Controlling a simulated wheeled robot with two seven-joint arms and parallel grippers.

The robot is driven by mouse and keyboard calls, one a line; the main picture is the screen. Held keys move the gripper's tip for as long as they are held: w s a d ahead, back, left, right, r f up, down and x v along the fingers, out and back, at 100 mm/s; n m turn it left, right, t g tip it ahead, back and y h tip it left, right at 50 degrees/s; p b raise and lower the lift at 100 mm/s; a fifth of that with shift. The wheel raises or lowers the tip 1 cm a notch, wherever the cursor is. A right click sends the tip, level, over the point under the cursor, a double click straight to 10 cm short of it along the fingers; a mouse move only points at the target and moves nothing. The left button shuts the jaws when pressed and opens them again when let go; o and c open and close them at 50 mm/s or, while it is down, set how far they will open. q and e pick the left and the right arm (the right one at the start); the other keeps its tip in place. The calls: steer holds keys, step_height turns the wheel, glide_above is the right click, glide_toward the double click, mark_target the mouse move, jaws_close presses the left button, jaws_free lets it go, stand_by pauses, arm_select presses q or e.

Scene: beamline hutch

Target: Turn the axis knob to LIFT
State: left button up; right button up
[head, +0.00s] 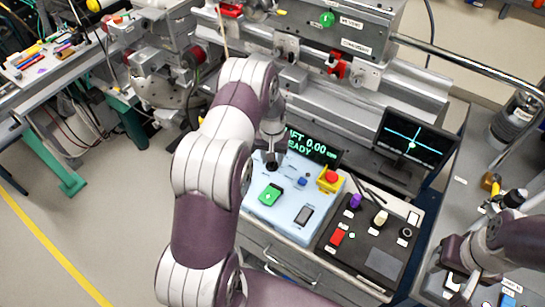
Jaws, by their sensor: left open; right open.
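A light-blue control box (262,217) stands on the cabinet top. Its dark display (316,148) shows green text, partly hidden by my arm, that reads like "LIFT 0.00" and "READY". The box carries a green button (270,194), a small blue button (302,181) and a red stop button on yellow (330,179). My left gripper (271,162) points down at the box's back left corner, below the display. It is open, but its fingers are small and dark here. I cannot make out the axis knob near it. My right gripper (462,285) is open at the lower right, away from the box.
A metal rail (470,72) crosses the back right.

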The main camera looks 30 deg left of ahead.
arm_select(q)
step_height(320, 180, up, 12)
steer(key=b, duration=0.2)
steer(key=shift+r, duration=0.2)
